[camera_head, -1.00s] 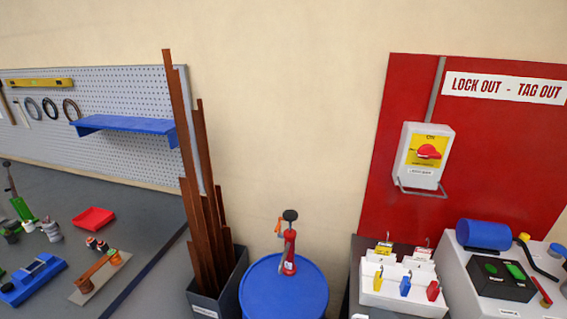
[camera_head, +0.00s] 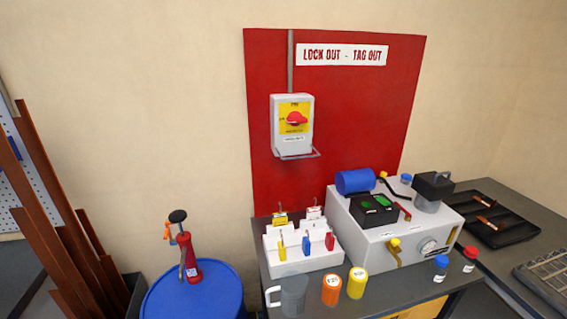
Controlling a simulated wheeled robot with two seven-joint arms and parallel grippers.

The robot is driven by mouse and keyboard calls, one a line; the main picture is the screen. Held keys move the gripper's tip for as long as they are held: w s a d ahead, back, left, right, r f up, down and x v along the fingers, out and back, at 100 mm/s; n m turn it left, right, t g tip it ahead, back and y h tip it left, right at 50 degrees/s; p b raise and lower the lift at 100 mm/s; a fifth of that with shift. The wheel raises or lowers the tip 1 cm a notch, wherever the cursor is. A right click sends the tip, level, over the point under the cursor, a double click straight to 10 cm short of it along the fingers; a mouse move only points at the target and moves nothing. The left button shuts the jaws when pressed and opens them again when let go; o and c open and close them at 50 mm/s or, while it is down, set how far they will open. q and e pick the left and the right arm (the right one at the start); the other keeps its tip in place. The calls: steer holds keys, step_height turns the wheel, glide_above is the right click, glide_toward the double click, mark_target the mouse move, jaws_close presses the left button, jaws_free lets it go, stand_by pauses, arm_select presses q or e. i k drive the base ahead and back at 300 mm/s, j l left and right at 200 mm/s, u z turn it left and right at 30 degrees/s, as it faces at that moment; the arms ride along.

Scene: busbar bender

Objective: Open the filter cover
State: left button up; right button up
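The bender machine is a light grey box (camera_head: 372,240) on the grey bench, right of centre. On its top are a blue cylinder (camera_head: 356,181), a black control box (camera_head: 374,210) with green buttons, and a grey cylindrical part with a square black top (camera_head: 433,186) at the right. A round dial (camera_head: 428,246) and a yellow-knobbed lever (camera_head: 394,249) show on its front. No part is labelled as the filter cover, and I cannot tell for sure which part it is. Neither of my grippers is in view.
A white padlock rack (camera_head: 301,264) stands left of the machine. A grey mug (camera_head: 293,296), orange jar (camera_head: 331,290) and yellow jar (camera_head: 356,283) stand in front. A blue drum (camera_head: 195,294) carries a red pump (camera_head: 190,262). A black tray (camera_head: 495,217) lies at right.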

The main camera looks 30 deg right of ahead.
mark_target(432, 185)
steer(key=z, duration=0.45)
steer(key=j+z, duration=0.1)
steer(key=z, duration=0.3)
steer(key=k+z, duration=0.1)
steer(key=z, duration=1.2)
steer(key=k, duration=0.05)
